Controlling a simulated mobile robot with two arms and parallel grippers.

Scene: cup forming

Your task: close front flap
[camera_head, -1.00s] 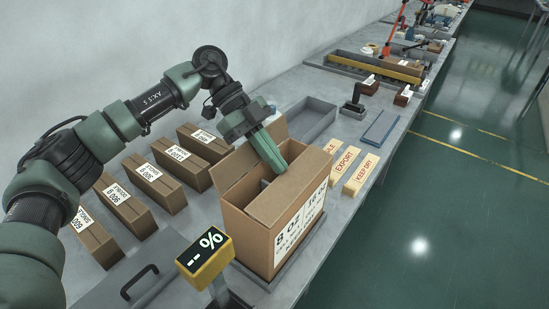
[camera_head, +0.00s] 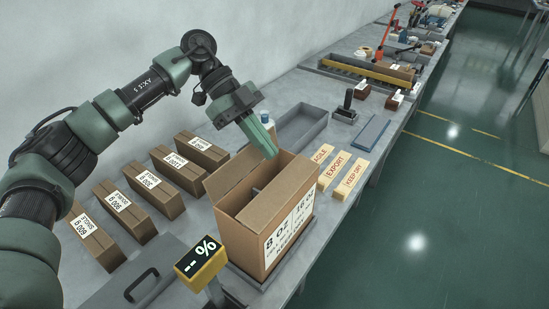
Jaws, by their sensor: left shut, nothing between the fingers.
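An open brown carton (camera_head: 287,237) with a printed white label on its right side stands upright at the middle of the bench. A flap (camera_head: 276,195) along its right, labelled side leans inward over part of the opening. Another flap (camera_head: 233,183) stands up along the left side. A dark gap shows between them, with a divider partly visible inside. My left gripper (camera_head: 269,150), with green fingers, is shut and empty at the far end of the carton. It hides part of that end, and I cannot tell whether it touches the cardboard. My right gripper is out of view.
Several flat brown cartons (camera_head: 163,165) line the wall side. A yellow percent display (camera_head: 201,260) stands close to the near side of the carton. A grey tray (camera_head: 303,128), label blocks (camera_head: 334,168) and a hand stamp (camera_head: 347,105) lie beyond it.

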